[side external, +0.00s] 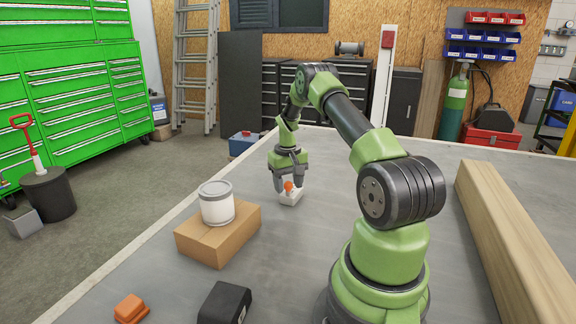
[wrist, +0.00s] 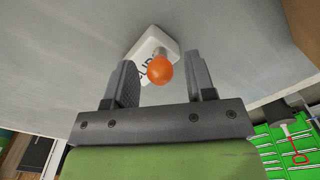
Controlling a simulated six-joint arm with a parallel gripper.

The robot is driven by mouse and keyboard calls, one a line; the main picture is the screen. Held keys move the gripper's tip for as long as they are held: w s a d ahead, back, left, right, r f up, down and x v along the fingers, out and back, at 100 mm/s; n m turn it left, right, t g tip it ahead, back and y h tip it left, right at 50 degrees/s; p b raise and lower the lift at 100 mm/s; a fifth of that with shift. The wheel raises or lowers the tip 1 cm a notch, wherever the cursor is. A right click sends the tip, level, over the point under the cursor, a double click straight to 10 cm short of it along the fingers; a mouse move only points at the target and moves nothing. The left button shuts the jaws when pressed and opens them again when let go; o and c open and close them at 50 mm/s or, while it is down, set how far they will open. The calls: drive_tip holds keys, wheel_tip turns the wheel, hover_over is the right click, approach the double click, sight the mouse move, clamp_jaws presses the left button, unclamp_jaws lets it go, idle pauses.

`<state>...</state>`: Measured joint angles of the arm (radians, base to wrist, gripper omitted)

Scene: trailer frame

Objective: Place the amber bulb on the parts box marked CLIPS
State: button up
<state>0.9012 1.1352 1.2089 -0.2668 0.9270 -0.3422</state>
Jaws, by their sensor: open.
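The amber bulb (side external: 288,186) is a small orange globe at the white parts box (side external: 291,199) on the grey table. In the wrist view the bulb (wrist: 160,70) has its grey base toward the top of the box (wrist: 151,42) and appears to stand on it. Dark lettering on the box is partly hidden by the bulb, so I cannot read the whole word. My gripper (side external: 289,184) is low over the box, pointing down. In the wrist view its fingers (wrist: 160,78) are open on either side of the bulb, with gaps at both sides.
A cardboard box (side external: 218,238) with a white can (side external: 216,203) on it stands left of my gripper. A black block (side external: 224,303) and an orange piece (side external: 131,308) lie near the front. A long wooden beam (side external: 515,240) lies at right. The table beyond the parts box is clear.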

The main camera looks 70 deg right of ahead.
sight(287, 182)
wheel_tip(287, 182, up, 11)
drive_tip(key=w+a+r+n+t, duration=0.15)
drive_tip(key=w+a+r, duration=0.25)
drive_tip(key=a+r, duration=0.6)
drive_tip(key=s+a+r+n+t, duration=0.15)
drive_tip(key=s+a+r, duration=0.25)
drive_tip(key=a, duration=0.6)
drive_tip(key=s+a+r+n+t, duration=0.1)
drive_tip(key=s+a+r+t, duration=0.25)
drive_tip(key=a, duration=0.65)
drive_tip(key=s+a+f+n+y, duration=0.1)
drive_tip(key=s+a+f+y, duration=0.1)
drive_tip(key=s+a, duration=0.2)
drive_tip(key=s+t, duration=0.1)
drive_tip(key=s, duration=0.2)
drive_tip(key=shift+a, duration=0.4)
drive_tip(key=shift+s, duration=0.1)
drive_tip(key=shift+o, duration=0.6)
